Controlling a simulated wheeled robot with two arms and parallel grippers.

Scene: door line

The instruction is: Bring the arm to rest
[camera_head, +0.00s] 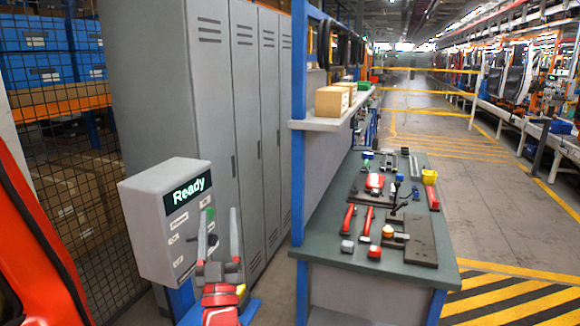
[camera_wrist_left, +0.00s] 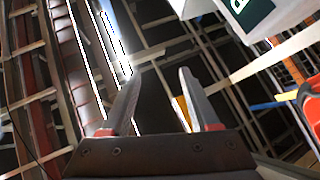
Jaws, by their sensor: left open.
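My left gripper (camera_head: 217,238) is in front of the grey control box (camera_head: 150,215) at the lower left of the head view. Its two fingers point up and stand apart, with nothing between them. The box has a dark screen reading "Ready" and several labelled buttons, with a green spot close to the left finger. I cannot tell whether the finger touches the box. In the left wrist view the open fingers (camera_wrist_left: 160,95) are empty, and a corner of the box (camera_wrist_left: 285,15) shows at the upper right. My right gripper is not in view.
Grey lockers (camera_head: 190,90) stand behind the box. A workbench (camera_head: 330,255) with several tools and a shelf with cardboard boxes (camera_head: 332,101) is to the right. A red-orange panel (camera_head: 35,250) is at the left edge. The aisle floor (camera_head: 470,190) at the right is clear.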

